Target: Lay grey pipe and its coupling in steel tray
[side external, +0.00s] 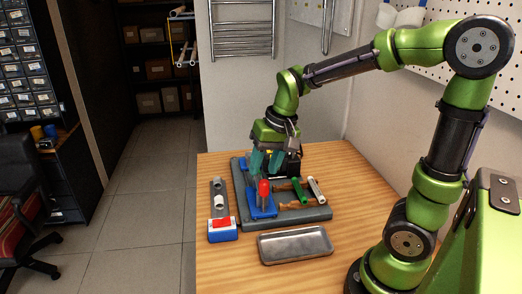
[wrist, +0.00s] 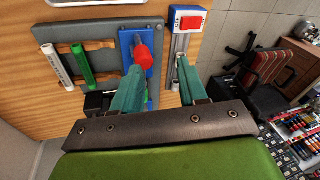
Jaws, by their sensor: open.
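A pale grey-white pipe (side external: 315,188) lies on wooden rests beside a green pipe (side external: 299,190); the pale pipe also shows in the wrist view (wrist: 57,65). I cannot tell whether a coupling is on it. Small whitish pieces (side external: 219,202), possibly couplings, lie on a grey rail at the left. The steel tray (side external: 262,248) is empty at the front; its rim shows at the top of the wrist view (wrist: 100,3). My gripper (side external: 265,168) is open, with nothing seen between its teal fingers (wrist: 160,66). It is above the board's back left, away from the pale pipe.
A blue fixture (side external: 262,210) with an upright red handle (wrist: 141,57) stands on the grey board (side external: 312,215), close to my fingers. A blue-and-white box with a red switch (side external: 222,232) ends the rail. Bare tabletop lies right of the tray.

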